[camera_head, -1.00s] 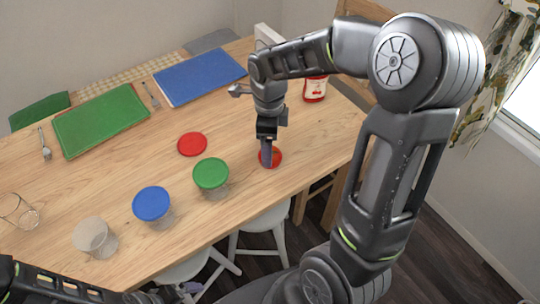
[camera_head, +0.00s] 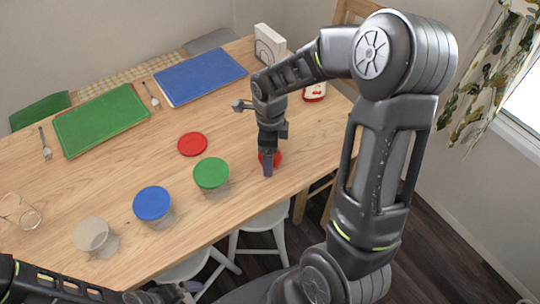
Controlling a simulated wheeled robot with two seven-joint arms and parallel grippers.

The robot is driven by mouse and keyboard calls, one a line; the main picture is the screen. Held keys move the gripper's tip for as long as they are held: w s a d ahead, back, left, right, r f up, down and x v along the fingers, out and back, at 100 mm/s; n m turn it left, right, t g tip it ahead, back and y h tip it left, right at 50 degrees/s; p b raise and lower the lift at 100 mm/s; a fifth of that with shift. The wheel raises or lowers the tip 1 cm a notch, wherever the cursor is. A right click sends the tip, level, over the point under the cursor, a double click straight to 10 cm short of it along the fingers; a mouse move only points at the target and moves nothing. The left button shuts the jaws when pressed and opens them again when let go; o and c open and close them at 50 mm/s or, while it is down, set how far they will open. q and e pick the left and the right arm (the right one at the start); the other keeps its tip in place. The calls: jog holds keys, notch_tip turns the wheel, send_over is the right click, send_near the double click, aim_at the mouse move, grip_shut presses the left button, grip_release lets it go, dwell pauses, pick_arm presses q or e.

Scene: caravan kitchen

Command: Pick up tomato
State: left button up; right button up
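The tomato (camera_head: 277,158) is a round red thing on the wooden table near its front right edge. My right gripper (camera_head: 268,170) points straight down over it and hides most of it. Its fingers reach down to about the tomato's height. I cannot tell whether they are apart, closed or touching the tomato. My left gripper (camera_head: 170,294) is low at the bottom edge, in front of the table and away from the tomato. Its fingers are too small and dark to read.
Jars with a green lid (camera_head: 211,173) and a blue lid (camera_head: 152,203) stand left of the tomato, with an open clear container (camera_head: 92,235). A red lid (camera_head: 192,144) lies behind. A red-and-white jar (camera_head: 314,91) stands at the back right. Green (camera_head: 100,120) and blue boards (camera_head: 200,77) lie behind.

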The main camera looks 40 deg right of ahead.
jog(key=c, duration=1.5)
jog(key=shift+c, duration=0.2)
notch_tip(320, 180, up, 10)
jog(key=shift+r, duration=0.1)
jog(key=shift+a, duration=0.1)
